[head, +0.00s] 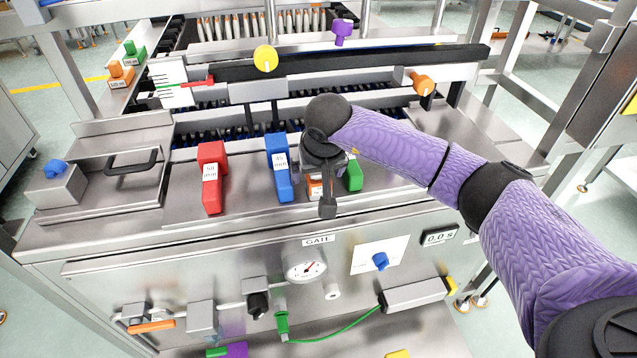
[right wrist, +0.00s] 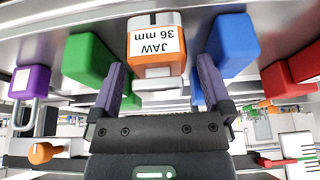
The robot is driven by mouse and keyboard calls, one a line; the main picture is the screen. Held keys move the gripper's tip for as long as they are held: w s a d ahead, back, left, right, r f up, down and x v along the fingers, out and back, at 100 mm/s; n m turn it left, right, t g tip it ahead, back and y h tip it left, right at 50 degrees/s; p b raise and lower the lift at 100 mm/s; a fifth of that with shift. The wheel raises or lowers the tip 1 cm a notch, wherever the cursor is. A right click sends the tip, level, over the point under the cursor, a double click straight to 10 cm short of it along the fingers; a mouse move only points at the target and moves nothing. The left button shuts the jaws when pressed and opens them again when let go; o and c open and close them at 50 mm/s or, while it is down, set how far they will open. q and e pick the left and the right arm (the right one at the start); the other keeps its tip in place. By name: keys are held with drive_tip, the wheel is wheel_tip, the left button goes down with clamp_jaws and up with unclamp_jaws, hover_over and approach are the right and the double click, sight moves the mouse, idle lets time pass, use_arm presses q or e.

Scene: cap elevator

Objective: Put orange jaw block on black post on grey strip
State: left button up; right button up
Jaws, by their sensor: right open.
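The orange jaw block (right wrist: 155,45), labelled "JAW 36 mm", stands between the two fingers of my right gripper (right wrist: 160,75) in the right wrist view. The fingers are apart, with a visible gap on each side of it. In the head view my right gripper (head: 328,200) covers most of the orange block (head: 315,187). It stands on the metal deck between a blue block (head: 278,168) and a green block (head: 354,175). I cannot surely pick out the black post on the grey strip. My left gripper is not in view.
A red block (head: 212,178) labelled 50 mm stands left of the blue one. A lidded panel with a black handle (head: 132,162) is at the left. A long black bar (head: 360,62) with yellow, purple and orange knobs crosses behind. The front panel holds a gauge (head: 305,266).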

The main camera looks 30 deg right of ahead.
drive_tip(key=shift+w+f, duration=0.15)
drive_tip(key=shift+f, duration=0.25)
clamp_jaws()
drive_tip(key=shift+r, duration=0.1)
drive_tip(key=shift+r, duration=0.1)
